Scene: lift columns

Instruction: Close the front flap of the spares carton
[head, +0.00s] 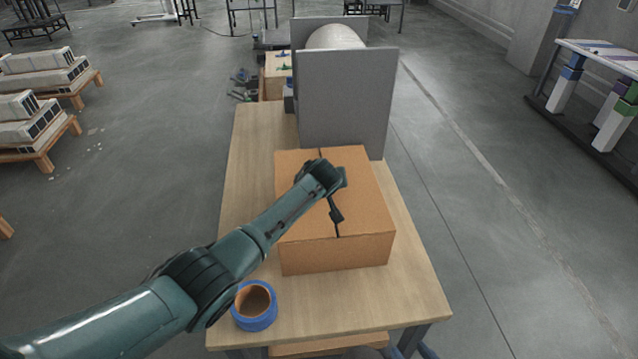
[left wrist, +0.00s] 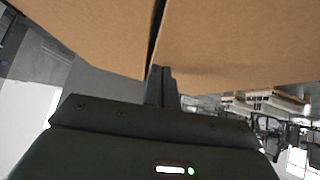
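The brown spares carton (head: 365,205) stands on the wooden table. Its top panels look nearly flat, with a dark seam running from front to back. The front face (head: 340,258) is upright; I cannot tell a separate hanging flap from the wall. My left arm reaches over the carton from the left, and its gripper (head: 335,212) is low over the top, along the seam. In the left wrist view cardboard (left wrist: 230,40) fills the upper part, and the dark fingers (left wrist: 162,85) look together, with nothing seen between them. I cannot make out my right gripper's fingers.
A blue tape roll (head: 255,306) lies at the table's near left. A grey panel (head: 345,100) stands close behind the carton, with a pale rounded object behind it. The wooden table (head: 415,285) is bare to the carton's right and near side.

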